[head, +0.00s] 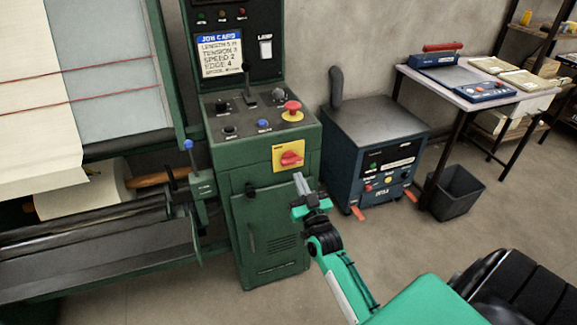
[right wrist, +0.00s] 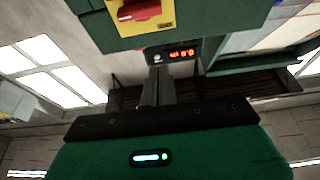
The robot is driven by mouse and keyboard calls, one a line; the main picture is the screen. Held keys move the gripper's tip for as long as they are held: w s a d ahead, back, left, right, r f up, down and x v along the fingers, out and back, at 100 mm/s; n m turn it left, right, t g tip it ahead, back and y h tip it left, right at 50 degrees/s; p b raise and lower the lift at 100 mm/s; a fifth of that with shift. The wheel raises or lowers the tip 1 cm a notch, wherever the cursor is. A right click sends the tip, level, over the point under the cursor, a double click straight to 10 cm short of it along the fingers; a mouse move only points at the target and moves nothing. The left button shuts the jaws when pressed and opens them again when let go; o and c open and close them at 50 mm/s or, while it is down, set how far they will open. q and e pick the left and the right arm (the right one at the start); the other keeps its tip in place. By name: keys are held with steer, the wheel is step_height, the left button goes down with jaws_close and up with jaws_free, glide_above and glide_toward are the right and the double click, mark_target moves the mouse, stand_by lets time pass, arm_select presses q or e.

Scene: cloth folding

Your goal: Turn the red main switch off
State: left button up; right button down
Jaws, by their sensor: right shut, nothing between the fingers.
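The red main switch (head: 291,158) is a red rotary handle on a yellow plate (head: 279,151), on the front face of the green control cabinet (head: 262,195). In the head view the handle looks roughly level, tilted slightly. It also shows at the top of the right wrist view (right wrist: 139,10), cut off by the edge. My right gripper (head: 298,178) is shut and empty, just below and in front of the switch, with a gap between. Its fingers show in the right wrist view (right wrist: 157,85), pointing toward the cabinet. My left gripper is in neither view.
A red mushroom button (head: 292,107) on a yellow base, a blue knob and a lever sit on the cabinet's sloped top. A roller machine (head: 120,215) stands at left. A dark blue unit (head: 375,150), a table (head: 460,95) and a bin (head: 456,190) stand at right.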

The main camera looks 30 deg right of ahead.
mark_target(291, 160)
steer(key=shift+w, duration=0.1)
